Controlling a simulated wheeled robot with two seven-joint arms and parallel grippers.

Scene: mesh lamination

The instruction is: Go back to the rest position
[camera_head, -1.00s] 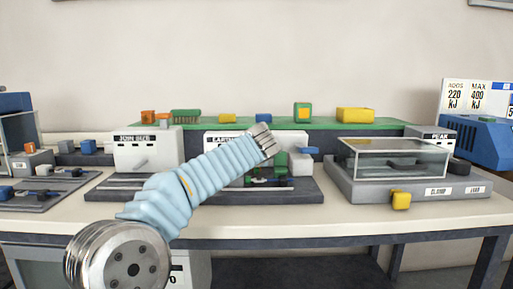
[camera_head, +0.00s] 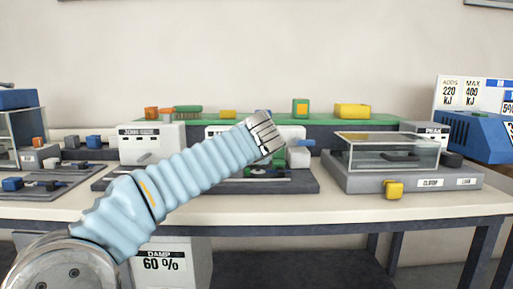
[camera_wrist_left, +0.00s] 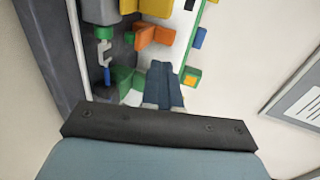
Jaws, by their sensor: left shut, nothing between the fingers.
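My left arm in its light blue ribbed sleeve (camera_head: 165,190) rises from the lower left of the head view to a metal wrist (camera_head: 262,133) in front of the middle machine. The wrist blocks part of that machine, and the fingers cannot be made out clearly there. In the left wrist view my left gripper (camera_wrist_left: 164,72) shows two dark blue fingers close together, empty. Beyond them are a green and orange block (camera_wrist_left: 192,76), an orange piece (camera_wrist_left: 154,36) and a hook-shaped metal part (camera_wrist_left: 103,50). My right gripper is in neither view.
A cream table (camera_head: 350,208) spans the head view. A glass-lidded unit (camera_head: 390,175) with a yellow knob (camera_head: 393,189) stands at right, a blue machine (camera_head: 475,135) beyond it. A green shelf (camera_head: 380,122) with coloured blocks runs along the back. A white box (camera_head: 172,265) stands below the table.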

